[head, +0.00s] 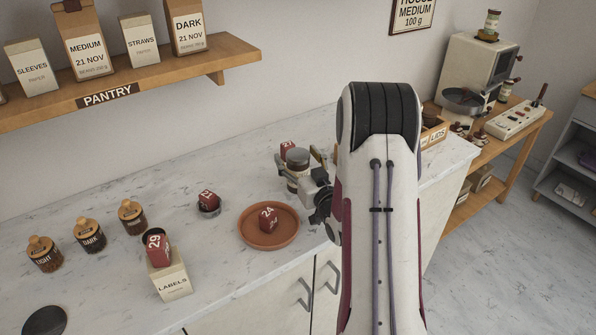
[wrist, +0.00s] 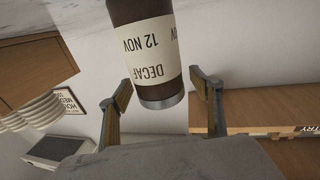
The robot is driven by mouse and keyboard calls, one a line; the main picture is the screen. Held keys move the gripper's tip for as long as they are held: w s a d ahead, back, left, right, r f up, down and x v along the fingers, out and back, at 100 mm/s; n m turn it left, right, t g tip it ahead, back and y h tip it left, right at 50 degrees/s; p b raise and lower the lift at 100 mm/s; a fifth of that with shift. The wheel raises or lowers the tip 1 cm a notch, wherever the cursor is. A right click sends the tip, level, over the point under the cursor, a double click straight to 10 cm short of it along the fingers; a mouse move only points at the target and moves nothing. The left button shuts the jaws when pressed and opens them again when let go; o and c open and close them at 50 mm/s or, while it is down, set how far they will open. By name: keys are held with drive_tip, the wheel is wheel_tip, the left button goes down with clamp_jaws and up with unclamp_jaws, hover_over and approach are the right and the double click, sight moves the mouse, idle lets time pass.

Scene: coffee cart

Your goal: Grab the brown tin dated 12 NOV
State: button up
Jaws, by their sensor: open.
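The brown tin (wrist: 154,45) fills the top middle of the wrist view, upside down in the picture. Its cream label reads DECAF and 12 NOV, and a grey metal band rings its near end. My gripper (wrist: 163,74) is open, with one finger on each side of the tin's grey-banded end. Gaps show between the fingers and the tin. In the head view my gripper (head: 298,165) is at the tin (head: 297,158) on the marble counter, and the fingers partly hide it.
A red block (head: 287,146) stands just behind the tin. A terracotta dish (head: 252,236) with a red 24 block lies left of my gripper. A small metal bowl (head: 209,210), a LABELS box (head: 172,284) and several jars stand farther left. The PANTRY shelf (head: 150,82) hangs above.

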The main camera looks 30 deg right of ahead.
idle(0.3)
drive_tip(key=c, duration=1.4)
drive_tip(key=shift+c, duration=0.2)
drive_tip(key=shift+r, duration=0.15)
drive_tip(key=shift+r, duration=4.9)
